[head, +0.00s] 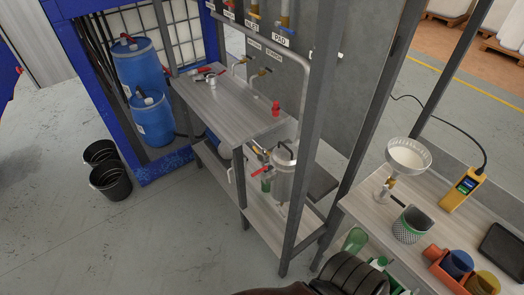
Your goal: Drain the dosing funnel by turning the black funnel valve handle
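The dosing funnel (425,161) stands over the right bench, a pale wide bowl with white content inside. Below it is a small brass-coloured valve (390,182). A thin dark part by the valve may be the black handle, but it is too small to tell its angle. A grey-green patterned cup (408,232) stands on the bench below and to the right of the valve. Neither of my grippers can be made out in the head view.
A yellow handheld meter (463,189) with a cable, a dark tablet (503,248) and an orange bin (447,268) with coloured containers are on the right bench. A grey upright post (322,110) stands left of it. Open floor (130,240) lies at left.

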